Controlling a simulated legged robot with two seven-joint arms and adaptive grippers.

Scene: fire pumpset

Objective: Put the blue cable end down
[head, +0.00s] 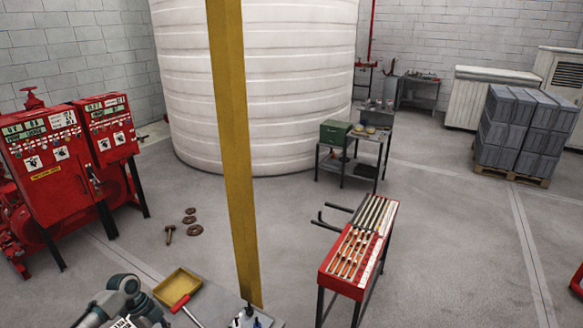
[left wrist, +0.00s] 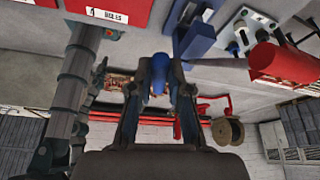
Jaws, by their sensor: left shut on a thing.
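In the left wrist view, my left gripper (left wrist: 158,80) has its two dark fingers on either side of a small blue piece (left wrist: 158,72), which looks like the blue cable end. The gripper is shut on it. The rest of the cable cannot be made out. In the head view, only part of my left arm shows at the bottom left, and the blue cable end cannot be seen there. My right gripper is in neither view.
A grey worktop (head: 208,308) at the bottom holds a yellow tray (head: 178,286). The left wrist view shows a blue fixture (left wrist: 196,38) and a red cylinder (left wrist: 276,62) close by. A yellow post (head: 232,150) stands beyond the worktop. A red rack (head: 343,284) stands to the right.

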